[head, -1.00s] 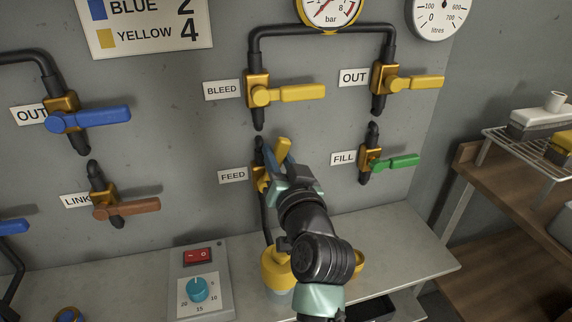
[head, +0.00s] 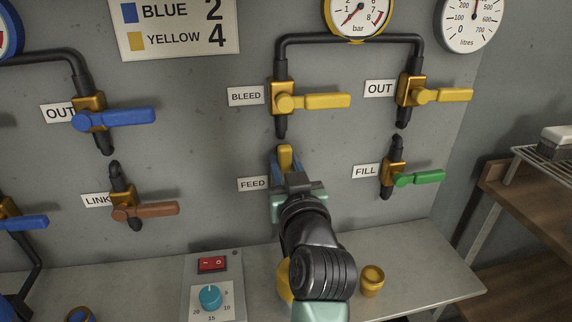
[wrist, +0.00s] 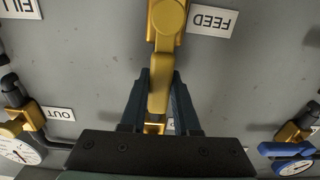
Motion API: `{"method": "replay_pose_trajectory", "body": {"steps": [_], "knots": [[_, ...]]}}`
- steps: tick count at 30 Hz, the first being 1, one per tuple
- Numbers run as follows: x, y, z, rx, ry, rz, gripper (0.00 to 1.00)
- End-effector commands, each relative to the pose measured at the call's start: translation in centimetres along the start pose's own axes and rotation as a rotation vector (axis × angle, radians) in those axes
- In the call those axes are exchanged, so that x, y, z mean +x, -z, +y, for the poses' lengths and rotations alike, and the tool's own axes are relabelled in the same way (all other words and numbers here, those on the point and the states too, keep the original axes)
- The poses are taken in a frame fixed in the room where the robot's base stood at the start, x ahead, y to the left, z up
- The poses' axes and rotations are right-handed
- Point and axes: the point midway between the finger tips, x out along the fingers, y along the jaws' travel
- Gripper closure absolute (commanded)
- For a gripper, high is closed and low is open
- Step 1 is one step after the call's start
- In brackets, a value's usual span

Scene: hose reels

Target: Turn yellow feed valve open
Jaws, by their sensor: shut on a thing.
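The yellow feed valve has its yellow lever (head: 286,157) standing upright, close to in line with its pipe, beside the FEED label (head: 253,184). My gripper (head: 287,170) is shut on this lever from the front. In the wrist view, which is upside down to the wall, both dark fingers (wrist: 160,88) lie on either side of the lever (wrist: 158,97), and the valve's round pivot (wrist: 167,18) shows at the top. In the head view the gripper and arm hide most of the valve body and the pipe below it.
The yellow bleed lever (head: 325,101) above and the yellow out lever (head: 443,95) lie sideways. The green fill lever (head: 418,178) is close on the right, the brown link lever (head: 150,211) further left. Below, a bench (head: 425,270) carries a switch box (head: 212,285) and a yellow cup (head: 372,281).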

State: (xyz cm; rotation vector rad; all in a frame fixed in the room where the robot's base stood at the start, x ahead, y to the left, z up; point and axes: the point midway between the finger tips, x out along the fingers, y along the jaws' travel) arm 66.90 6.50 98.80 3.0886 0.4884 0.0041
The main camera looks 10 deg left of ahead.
Motion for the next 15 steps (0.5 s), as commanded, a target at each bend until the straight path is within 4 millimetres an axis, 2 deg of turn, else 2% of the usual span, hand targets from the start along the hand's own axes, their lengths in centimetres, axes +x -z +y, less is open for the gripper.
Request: {"method": "replay_pose_trajectory", "body": {"steps": [5,6,11,15], "knots": [[0.02,-0.10,-0.12,-0.004,0.002,-0.003,1.00],[0.02,-0.10,-0.12,-0.004,0.002,-0.003,0.69],[0.01,-0.08,-0.10,-0.002,0.002,-0.002,0.40],[0.01,-0.06,-0.07,-0.001,0.001,-0.001,0.40]]}}
